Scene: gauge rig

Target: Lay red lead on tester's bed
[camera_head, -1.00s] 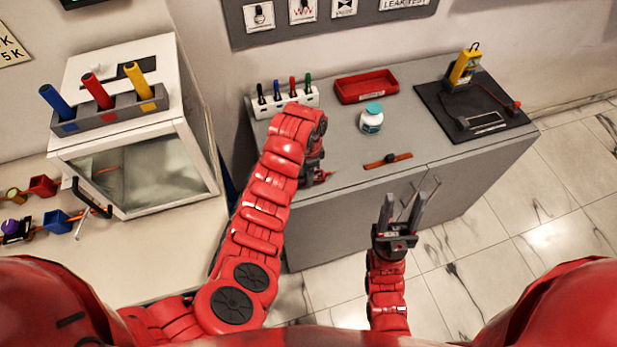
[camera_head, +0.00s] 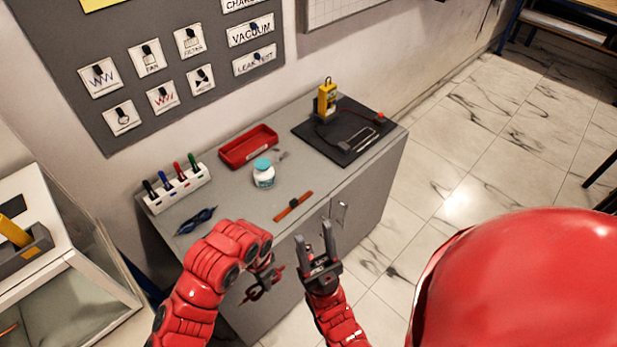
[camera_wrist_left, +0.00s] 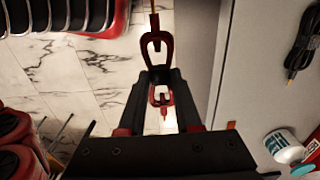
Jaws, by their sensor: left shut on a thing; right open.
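The red lead (camera_wrist_left: 157,45) is a looped red piece with a thin tip, held between the fingers of my left gripper (camera_wrist_left: 160,85). In the head view my left gripper (camera_head: 264,272) is in front of the grey cabinet's near edge, with the lead (camera_head: 258,289) hanging from it, partly hidden by the hand. The yellow tester (camera_head: 327,100) stands on a black mat (camera_head: 310,135) at the cabinet's far right end. A flat dark piece with a pale outline (camera_head: 364,140) lies on the mat; I cannot tell whether it is the bed. My right gripper (camera_head: 314,240) is open and empty.
A dark blue coiled lead (camera_head: 197,221), a marker rack (camera_head: 178,190), a red tray (camera_head: 248,147), a white jar with teal lid (camera_head: 263,175) and an orange-brown strip (camera_head: 293,206) are on the cabinet top. Free surface lies between the jar and the mat.

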